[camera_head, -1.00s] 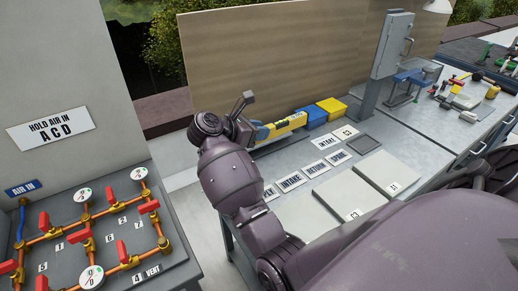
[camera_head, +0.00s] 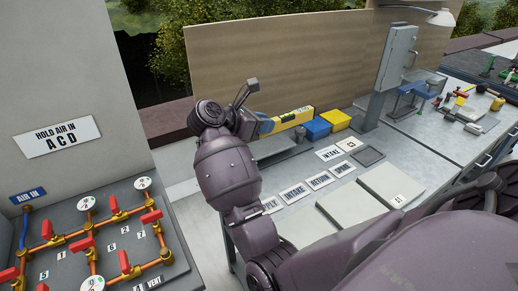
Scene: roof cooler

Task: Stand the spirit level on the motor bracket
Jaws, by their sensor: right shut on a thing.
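The spirit level (camera_head: 294,118) is a long yellow bar with a blue part at its near end. My right gripper (camera_head: 257,123) is shut on that near end and holds the level above the back left of the bench. The level points right and away, towards the small bins. My own wrist and forearm hide part of the grip. A blue bracket-like stand (camera_head: 412,88) is on the bench beyond the grey post; I cannot tell whether it is the motor bracket. My left gripper is not in view.
A blue bin (camera_head: 317,128) and a yellow bin (camera_head: 336,120) stand by the wooden back panel (camera_head: 290,60). A grey post with a box (camera_head: 397,56) rises behind. Labelled plates (camera_head: 293,193) lie on the bench. A valve board (camera_head: 100,245) is at the lower left.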

